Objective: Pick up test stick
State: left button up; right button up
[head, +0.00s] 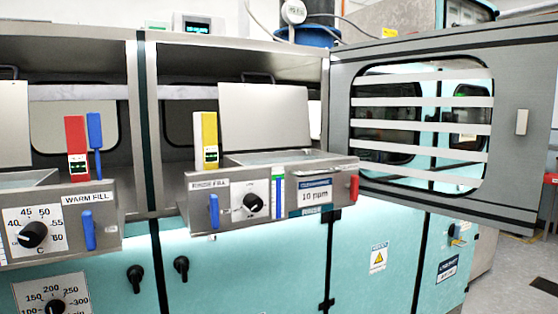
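Several stick-like things show, and I cannot tell for certain which is the test stick. A blue stick (95,131) stands upright beside a red block (76,146) at the back of the left dip module (108,228). A yellow block with a white side (210,140) stands upright at the back left of the right dip module (328,175). A blue upright strip (278,198) is on the right module's front, left of a "10 ppm" label (314,196). Neither of my grippers is in view.
A slatted window door (515,180) stands open at the right. Raised lid panels (264,115) are behind the basins. Blue handles (214,212), a red handle (354,188) and black knobs (254,205) stick out in front. Teal cabinets (240,268) are below. Floor shows at the lower right.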

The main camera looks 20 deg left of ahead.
aim_at(197, 123)
jog(key=z, duration=0.15)
jog(key=i, duration=0.25)
jog(key=u, duration=1)
